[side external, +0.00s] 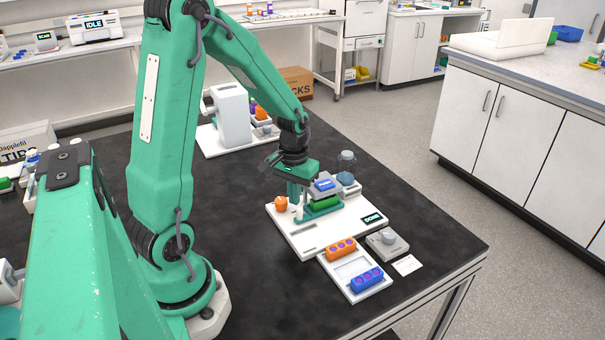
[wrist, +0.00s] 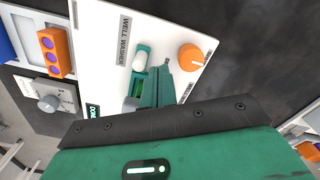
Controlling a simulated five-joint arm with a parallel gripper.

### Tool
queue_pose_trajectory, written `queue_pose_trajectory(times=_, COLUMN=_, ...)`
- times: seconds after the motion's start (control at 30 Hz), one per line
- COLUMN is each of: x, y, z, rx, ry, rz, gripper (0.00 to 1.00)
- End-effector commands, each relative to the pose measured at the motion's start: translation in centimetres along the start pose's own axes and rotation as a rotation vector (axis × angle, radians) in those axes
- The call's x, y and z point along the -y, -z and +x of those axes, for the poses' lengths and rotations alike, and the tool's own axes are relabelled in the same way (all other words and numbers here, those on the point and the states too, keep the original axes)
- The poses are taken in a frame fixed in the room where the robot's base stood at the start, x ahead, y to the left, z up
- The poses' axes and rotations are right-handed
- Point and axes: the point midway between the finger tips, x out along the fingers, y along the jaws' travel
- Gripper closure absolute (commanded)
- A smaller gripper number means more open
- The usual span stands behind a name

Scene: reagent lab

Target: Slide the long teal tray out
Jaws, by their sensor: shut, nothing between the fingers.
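The long teal tray (side external: 308,214) lies on the white well washer (side external: 300,240), with a green block (side external: 325,203) on it under a grey head with a blue top (side external: 324,185). In the wrist view the tray's teal end (wrist: 143,48) shows with a white piece (wrist: 140,62) on it; the rest is partly hidden by my fingers. My gripper (side external: 294,198) is shut and empty, pointing down close beside the tray. Its fingers also show in the wrist view (wrist: 160,74), right beside the tray. I cannot tell whether they touch it.
An orange knob (wrist: 191,58) stands on the washer near my fingers. A white rack (side external: 352,267) with orange and blue blocks and a grey device with a knob (side external: 387,242) stand in front. The black bench (side external: 425,235) is clear to the right.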

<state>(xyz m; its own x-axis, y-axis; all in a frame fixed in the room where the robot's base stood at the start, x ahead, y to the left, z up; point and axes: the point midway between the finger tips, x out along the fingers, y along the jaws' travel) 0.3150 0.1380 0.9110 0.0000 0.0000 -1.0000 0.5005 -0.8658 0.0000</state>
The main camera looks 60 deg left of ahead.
Motion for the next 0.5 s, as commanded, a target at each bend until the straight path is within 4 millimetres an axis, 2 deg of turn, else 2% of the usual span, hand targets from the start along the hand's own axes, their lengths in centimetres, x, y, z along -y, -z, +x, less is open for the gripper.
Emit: queue_pose_trajectory(times=0.5, x=0.0, y=0.0, z=1.2, rx=0.001, ry=0.0, rz=0.0, gripper=1.0)
